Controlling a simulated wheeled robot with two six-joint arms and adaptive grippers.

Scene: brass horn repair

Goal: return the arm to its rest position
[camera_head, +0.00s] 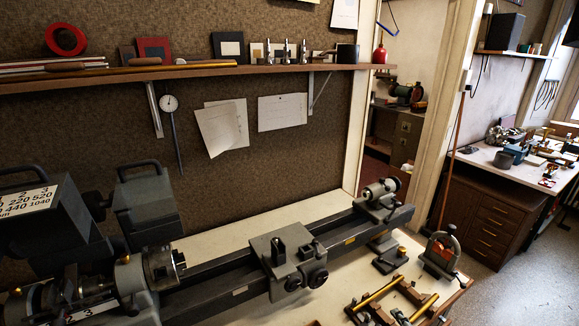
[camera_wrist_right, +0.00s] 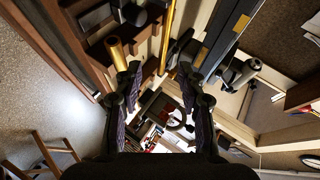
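My right gripper (camera_wrist_right: 160,84) shows in the right wrist view, with its two dark fingers spread apart. Nothing is held between them. A dark, roughly ring-shaped bench device (camera_wrist_right: 180,117) shows through the gap, beyond the fingers. A brass tube (camera_wrist_right: 116,48) lies to the left of the left fingertip in that view; I cannot tell how far away it is. Neither gripper nor arm shows in the head view. My left gripper is in no frame.
In the head view a lathe bed (camera_head: 225,278) runs along the white bench, with a tailstock (camera_head: 380,193) at its right end. A red-and-grey bench device (camera_head: 440,252) and brass tubes (camera_head: 380,293) are at the bench's right. A shelf (camera_head: 200,71) spans the wall above.

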